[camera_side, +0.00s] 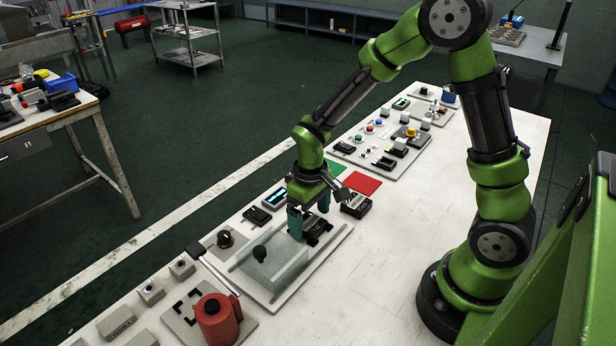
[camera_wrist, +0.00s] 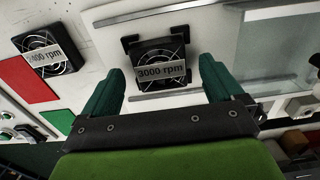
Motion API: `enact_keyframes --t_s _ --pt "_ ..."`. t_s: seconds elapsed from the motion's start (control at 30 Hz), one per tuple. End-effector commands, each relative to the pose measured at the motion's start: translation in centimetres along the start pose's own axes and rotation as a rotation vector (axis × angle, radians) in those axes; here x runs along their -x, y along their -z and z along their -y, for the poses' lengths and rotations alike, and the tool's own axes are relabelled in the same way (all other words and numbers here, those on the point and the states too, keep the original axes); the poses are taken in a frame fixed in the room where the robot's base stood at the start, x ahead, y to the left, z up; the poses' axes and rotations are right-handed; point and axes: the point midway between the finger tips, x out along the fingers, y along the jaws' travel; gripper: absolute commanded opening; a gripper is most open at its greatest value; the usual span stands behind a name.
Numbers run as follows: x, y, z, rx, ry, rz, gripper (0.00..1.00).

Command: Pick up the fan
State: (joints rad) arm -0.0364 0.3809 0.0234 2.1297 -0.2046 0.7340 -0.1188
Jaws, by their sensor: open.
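A black square fan labelled "3000 rpm" (camera_wrist: 160,55) sits against dark corner brackets on a light plate, and shows in the side view (camera_side: 318,229). A second black fan (camera_wrist: 48,48), its label partly legible as "400 rpm", lies on the white table at the upper left of the wrist view; in the side view (camera_side: 356,205) it is right of my gripper. My gripper (camera_side: 309,212) is open, pointing down over the plate. In the wrist view its teal fingers (camera_wrist: 162,68) appear on either side of the 3000 rpm fan; I cannot tell whether they touch it.
A clear panel with a dark knob (camera_side: 261,253) stands on the plate (camera_side: 296,292) beside the bracketed fan. A red square (camera_side: 362,183) and a green square (camera_side: 336,167) lie behind. A red canister (camera_side: 217,320) stands in front. The table's right side (camera_side: 400,250) is clear.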

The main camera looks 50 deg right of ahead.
Motion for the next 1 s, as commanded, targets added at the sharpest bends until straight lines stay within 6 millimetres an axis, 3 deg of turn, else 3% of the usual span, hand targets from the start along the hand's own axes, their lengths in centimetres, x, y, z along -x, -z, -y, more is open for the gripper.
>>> enact_keyframes --t_s 0.1,0.37,0.8,1.0 --pt "-1.15 -0.05 0.02 0.001 0.0 0.002 0.94" --pt "-1.31 0.0 0.03 0.001 0.0 -0.001 0.94" --pt "-1.27 0.01 0.03 0.001 0.0 -0.001 0.27" --pt "-1.08 0.03 0.03 0.001 0.0 -0.002 0.27"
